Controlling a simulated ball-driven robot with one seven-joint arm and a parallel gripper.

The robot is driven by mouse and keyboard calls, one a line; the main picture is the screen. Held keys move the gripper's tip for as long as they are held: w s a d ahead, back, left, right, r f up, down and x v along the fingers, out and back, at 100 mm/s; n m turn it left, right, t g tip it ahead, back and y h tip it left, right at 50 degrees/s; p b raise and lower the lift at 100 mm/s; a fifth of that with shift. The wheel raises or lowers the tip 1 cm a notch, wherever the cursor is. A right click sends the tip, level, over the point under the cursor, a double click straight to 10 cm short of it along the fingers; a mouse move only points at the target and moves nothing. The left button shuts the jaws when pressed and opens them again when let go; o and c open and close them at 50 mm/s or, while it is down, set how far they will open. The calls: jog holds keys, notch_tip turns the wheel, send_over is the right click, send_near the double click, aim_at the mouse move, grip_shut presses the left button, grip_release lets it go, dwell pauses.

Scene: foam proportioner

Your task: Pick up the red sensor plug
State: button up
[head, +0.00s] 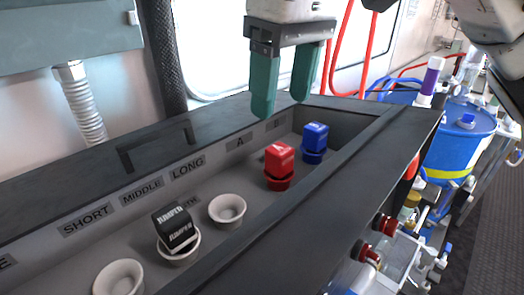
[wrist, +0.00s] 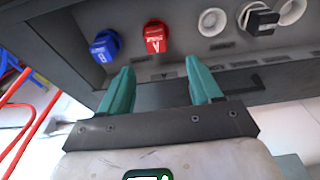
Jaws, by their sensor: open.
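The red sensor plug (head: 279,160) sits upright in a round holder inside the recessed tray, between the blue plug and an empty white cup. It also shows in the wrist view (wrist: 155,38), beyond my fingertips and roughly between them. My gripper (head: 282,112) has two green fingers, spread open with nothing between them. In the head view it hangs above and behind the red plug, near the tray's back edge. In the wrist view my gripper (wrist: 158,82) is apart from the plug.
A blue plug (head: 315,138) stands close beside the red one. A black jumper plug (head: 176,230) sits in a white cup at left. The tray has a raised dark front rim (head: 320,215). Red hoses (head: 345,50) hang behind.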

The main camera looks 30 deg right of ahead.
aim_at(280, 148)
jog(key=f, duration=0.5)
jog(key=shift+w, duration=0.25)
jog(key=f, duration=0.4)
jog(key=shift+d+p, duration=0.25)
jog(key=shift+p, duration=0.1)
jog(key=shift+w+f, duration=0.1)
jog(key=shift+f, duration=0.55)
jog(key=shift+c, duration=0.3)
jog(key=c, duration=1)
jog(key=shift+a, duration=0.1)
jog(key=shift+r, duration=0.1)
